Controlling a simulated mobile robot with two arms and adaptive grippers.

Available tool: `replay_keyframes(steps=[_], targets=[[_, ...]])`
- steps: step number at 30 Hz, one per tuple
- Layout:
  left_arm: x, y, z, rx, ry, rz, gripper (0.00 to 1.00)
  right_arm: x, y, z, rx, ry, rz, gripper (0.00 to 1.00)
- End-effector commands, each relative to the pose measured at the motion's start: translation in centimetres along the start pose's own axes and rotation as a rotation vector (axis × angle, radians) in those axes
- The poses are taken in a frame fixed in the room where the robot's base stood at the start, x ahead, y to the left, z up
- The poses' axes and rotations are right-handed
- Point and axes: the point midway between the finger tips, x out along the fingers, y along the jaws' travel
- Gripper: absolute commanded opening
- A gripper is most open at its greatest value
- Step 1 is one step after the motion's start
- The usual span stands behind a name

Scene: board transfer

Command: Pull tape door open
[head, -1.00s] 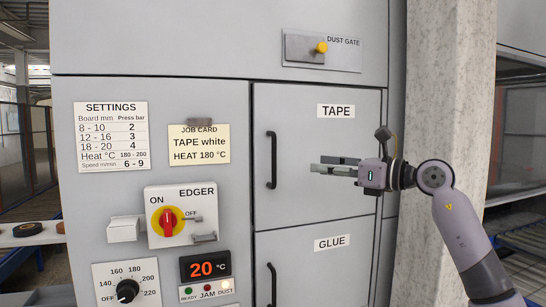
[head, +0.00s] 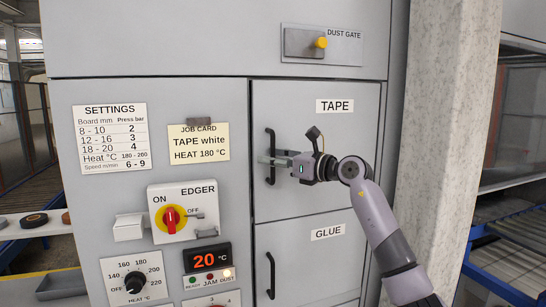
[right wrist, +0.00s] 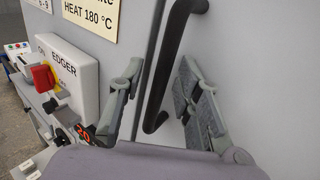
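The tape door (head: 345,190) is a grey panel labelled TAPE, and it is shut in the head view. Its black vertical bar handle (head: 270,143) is at the door's left edge. My right gripper (head: 270,161) is at the handle's lower half, coming from the right. In the right wrist view the handle (right wrist: 172,62) stands between the two open fingers (right wrist: 160,95), with a gap visible on both sides. My left gripper is not in view.
The glue door (head: 335,265) with its own black handle (head: 270,275) is below. The edger switch box (head: 183,212) sticks out to the left, above a temperature display (head: 206,258). A concrete pillar (head: 435,120) stands on the right.

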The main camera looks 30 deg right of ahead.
Motion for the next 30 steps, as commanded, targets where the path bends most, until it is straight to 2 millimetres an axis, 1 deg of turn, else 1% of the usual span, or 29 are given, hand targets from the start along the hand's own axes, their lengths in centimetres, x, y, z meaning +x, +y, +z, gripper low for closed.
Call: replay_keyframes(steps=[4, 18, 30], targets=[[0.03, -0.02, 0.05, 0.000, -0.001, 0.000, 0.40, -0.02, -0.01, -0.03, 0.000, 0.000, 0.000, 0.31], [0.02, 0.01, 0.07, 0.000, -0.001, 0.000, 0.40, -0.05, -0.02, -0.02, 0.001, 0.000, 0.000, 0.00], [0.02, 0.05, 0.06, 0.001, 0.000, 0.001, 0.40, -0.05, -0.02, -0.03, 0.001, 0.000, 0.000, 0.00]])
